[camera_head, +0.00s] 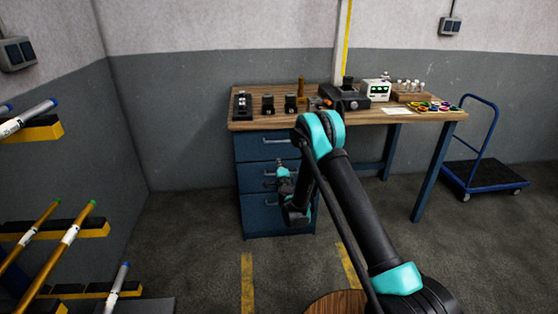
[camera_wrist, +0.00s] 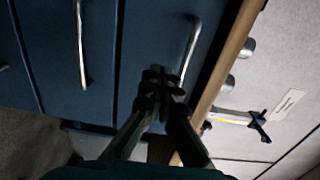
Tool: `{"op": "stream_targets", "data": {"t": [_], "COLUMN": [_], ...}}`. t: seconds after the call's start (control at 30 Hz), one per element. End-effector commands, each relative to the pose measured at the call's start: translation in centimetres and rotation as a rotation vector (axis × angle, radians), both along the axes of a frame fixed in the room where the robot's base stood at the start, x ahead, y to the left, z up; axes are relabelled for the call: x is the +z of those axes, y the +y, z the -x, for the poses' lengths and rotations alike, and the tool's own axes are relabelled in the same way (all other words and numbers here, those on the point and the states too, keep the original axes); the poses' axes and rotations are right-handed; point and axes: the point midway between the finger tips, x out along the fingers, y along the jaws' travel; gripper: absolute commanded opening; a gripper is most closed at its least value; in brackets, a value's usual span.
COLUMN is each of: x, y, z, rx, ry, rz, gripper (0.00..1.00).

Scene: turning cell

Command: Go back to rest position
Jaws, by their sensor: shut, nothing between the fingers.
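My gripper (camera_head: 283,171) is in front of the blue drawer cabinet (camera_head: 273,222), below the workbench top, with my arm bent down to it. In the wrist view my gripper (camera_wrist: 160,73) has its fingers together, with nothing held between them. The blue drawer fronts (camera_wrist: 106,45) fill the left and middle of that view, turned on their side. The metal handles (camera_wrist: 81,45) show on both sides of the gripper. I cannot tell whether the fingertips touch a drawer front.
The wooden workbench top (camera_head: 257,119) carries small black fixtures, a white device (camera_head: 377,89) and coloured rings (camera_head: 433,106). A blue trolley (camera_head: 486,174) stands at right. Racks with rods (camera_head: 70,236) stand at left. Floor between the racks and cabinet is clear.

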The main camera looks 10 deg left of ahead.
Motion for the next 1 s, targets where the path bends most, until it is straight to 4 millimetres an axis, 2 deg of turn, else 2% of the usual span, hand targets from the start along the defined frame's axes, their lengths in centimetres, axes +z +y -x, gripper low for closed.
{"op": "stream_targets", "data": {"t": [0.07, 0.17, 0.33, 0.47, 0.6, 0.7, 0.83, 1.0], "x": [0.3, 1.8, 7.1, 11.2, 14.6, 16.3, 17.9, 18.8], "y": [-0.2, -0.5, -1.7, -2.9, -4.5, -5.9, -8.0, -11.2], "z": [0.4, 0.5, 1.1, 2.4, 4.5, 6.3, 9.1, 13.5], "rx": [0.003, 0.019, 0.086, 0.153, 0.223, 0.273, 0.334, 0.411], "ry": [-0.002, -0.016, -0.060, -0.088, -0.100, -0.097, -0.080, -0.033], "rz": [0.005, 0.030, 0.140, 0.255, 0.380, 0.472, 0.592, 0.749], "gripper": [0.00, 0.00, 0.00, 0.00, 0.00, 0.00, 0.00, 0.00]}}
